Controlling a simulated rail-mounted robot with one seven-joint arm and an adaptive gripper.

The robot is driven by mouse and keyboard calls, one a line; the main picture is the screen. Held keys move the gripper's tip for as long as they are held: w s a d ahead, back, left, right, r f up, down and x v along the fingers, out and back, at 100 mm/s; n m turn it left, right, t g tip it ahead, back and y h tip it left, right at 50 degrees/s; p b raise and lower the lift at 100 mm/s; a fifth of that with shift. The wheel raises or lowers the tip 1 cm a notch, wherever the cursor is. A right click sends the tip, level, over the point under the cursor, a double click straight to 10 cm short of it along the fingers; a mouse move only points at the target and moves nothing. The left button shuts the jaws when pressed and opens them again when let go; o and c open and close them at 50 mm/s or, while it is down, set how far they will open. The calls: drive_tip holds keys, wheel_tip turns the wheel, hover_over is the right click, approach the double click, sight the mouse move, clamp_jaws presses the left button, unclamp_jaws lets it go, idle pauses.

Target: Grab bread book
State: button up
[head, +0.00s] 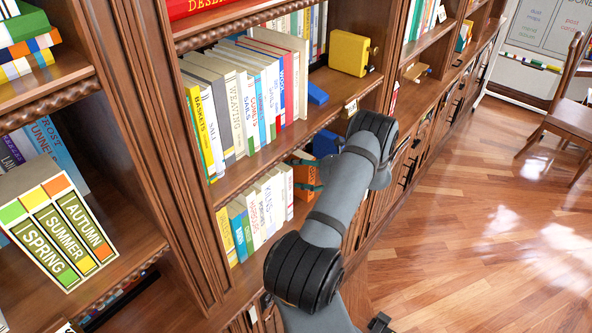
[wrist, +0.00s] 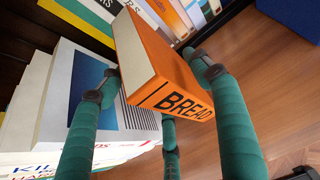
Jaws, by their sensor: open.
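The bread book (wrist: 172,78) is orange with "BREAD" in black on its spine, and its pale page edges show in the wrist view. It stands at the right end of the lower shelf's row, where a bit of its orange (head: 305,180) shows in the head view behind my arm. My gripper (wrist: 152,82) has teal fingers around the book, one at its left, one at its right and one below. The fingers are open; I cannot tell whether any touches it. In the head view my gripper (head: 303,163) is mostly hidden by my wrist.
White books (wrist: 75,95) stand close on the left of the bread book, one with a blue cover picture. A blue block (head: 325,143) is on the shelf to its right. Bare shelf wood (wrist: 265,75) lies right of the book. Another book row (head: 245,95) fills the shelf above.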

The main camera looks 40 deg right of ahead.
sight(294, 170)
drive_tip(key=p+x, duration=0.1)
drive_tip(key=x, duration=0.2)
drive_tip(key=shift+w+d+f, duration=0.1)
drive_tip(key=shift+w, duration=0.1)
drive_tip(key=shift+c, duration=1.3)
clamp_jaws()
